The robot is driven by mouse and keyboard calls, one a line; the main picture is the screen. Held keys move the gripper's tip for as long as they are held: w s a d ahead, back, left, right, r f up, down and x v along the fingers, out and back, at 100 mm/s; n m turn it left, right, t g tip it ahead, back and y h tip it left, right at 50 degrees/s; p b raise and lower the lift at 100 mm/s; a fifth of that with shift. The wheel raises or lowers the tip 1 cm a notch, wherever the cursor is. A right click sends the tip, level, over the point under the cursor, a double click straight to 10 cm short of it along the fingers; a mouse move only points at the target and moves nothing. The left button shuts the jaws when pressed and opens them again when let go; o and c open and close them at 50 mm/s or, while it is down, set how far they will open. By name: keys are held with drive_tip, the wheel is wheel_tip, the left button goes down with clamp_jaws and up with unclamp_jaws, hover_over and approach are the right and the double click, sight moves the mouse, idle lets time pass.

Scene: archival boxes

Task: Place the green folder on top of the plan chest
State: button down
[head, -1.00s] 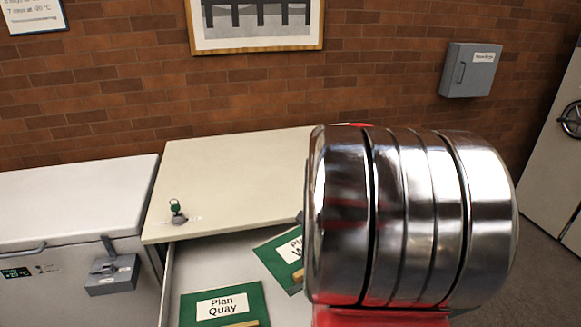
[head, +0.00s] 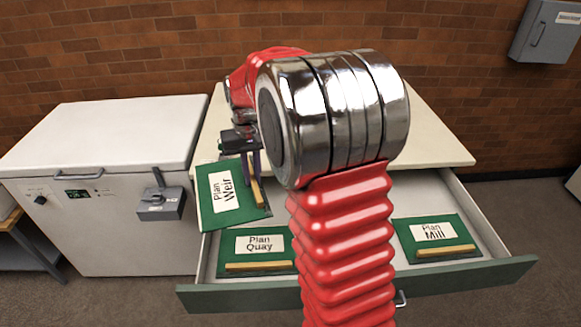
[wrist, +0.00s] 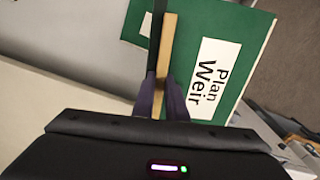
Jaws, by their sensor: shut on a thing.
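My gripper (head: 254,178) is shut on the wooden strip of a green folder labelled "Plan Weir" (head: 218,203). The folder is turned and hangs over the front left corner of the plan chest and its open drawer; its exact height is hard to tell. In the wrist view the folder (wrist: 252,40) shows beyond my gripper (wrist: 161,98), with the strip between the fingers. The plan chest's cream top (head: 430,140) is partly hidden by my arm. Two more green folders, "Plan Quay" (head: 262,254) and "Plan Mill" (head: 430,248), lie in the drawer.
The drawer (head: 455,276) stands pulled out at the front. A white chest freezer (head: 110,135) with a grey lock box (head: 160,203) stands close on the left. A grey wall box (head: 545,30) hangs at upper right. The visible right part of the chest top is clear.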

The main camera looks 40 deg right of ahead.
sight(204, 196)
drive_tip(key=w+a+n, duration=0.1)
drive_tip(key=a, duration=0.3)
drive_tip(key=w+a+f+n, duration=0.1)
drive_tip(key=a, duration=0.3)
drive_tip(key=w+a+n, duration=0.1)
drive_tip(key=a, duration=0.3)
drive_tip(key=shift+w+a+f, duration=0.35)
drive_tip(key=shift+a+f, duration=0.1)
drive_tip(key=shift+a, duration=0.3)
drive_tip(key=shift+s, duration=0.15)
